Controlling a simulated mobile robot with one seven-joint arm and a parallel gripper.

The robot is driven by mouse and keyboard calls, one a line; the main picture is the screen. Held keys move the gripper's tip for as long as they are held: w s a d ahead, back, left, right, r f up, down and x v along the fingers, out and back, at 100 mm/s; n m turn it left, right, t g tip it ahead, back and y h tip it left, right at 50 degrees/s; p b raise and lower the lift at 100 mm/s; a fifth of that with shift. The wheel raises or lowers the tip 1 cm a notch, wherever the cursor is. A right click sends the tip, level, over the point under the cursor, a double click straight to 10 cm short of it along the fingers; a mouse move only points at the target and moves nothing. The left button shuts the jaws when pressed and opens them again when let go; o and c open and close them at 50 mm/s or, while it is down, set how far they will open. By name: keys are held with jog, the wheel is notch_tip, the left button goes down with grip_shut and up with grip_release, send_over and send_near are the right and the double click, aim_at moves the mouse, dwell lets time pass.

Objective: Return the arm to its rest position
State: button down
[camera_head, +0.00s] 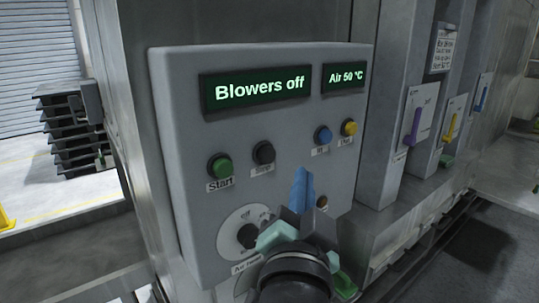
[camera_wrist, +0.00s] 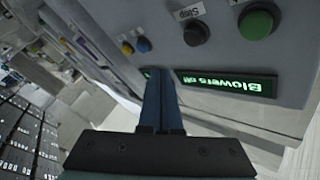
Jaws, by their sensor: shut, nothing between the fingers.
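My gripper (camera_head: 303,182) is in front of the lower middle of a grey control panel (camera_head: 185,130) in the head view. Its blue fingers are together and hold nothing. In the wrist view the shut fingers (camera_wrist: 161,95) point at the panel, which appears turned over. I cannot tell whether the fingertips touch the panel. My arm covers part of the panel's lower right.
The panel has a display reading "Blowers off" (camera_head: 258,90), another reading "Air 50 °C" (camera_head: 345,77), a green button (camera_head: 220,166), a black button (camera_head: 263,152), a blue button (camera_head: 323,135), a yellow button (camera_head: 349,127) and a dial (camera_head: 248,235). Coloured levers (camera_head: 414,127) stand at right.

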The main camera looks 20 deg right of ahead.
dwell(0.5)
jog(key=s+a+r+n+t+y+b, duration=0.2)
jog(key=s+a+r+n+t+y, duration=0.2)
jog(key=a+r, duration=0.4)
jog(key=s+a+r+n+t+y+b, duration=0.3)
jog(key=s+a+r+n+t+y, duration=0.1)
jog(key=a+r+n, duration=0.4)
jog(key=shift+s+r+t+b, duration=0.3)
jog(key=shift+s+t, duration=0.5)
jog(key=shift+s, duration=0.3)
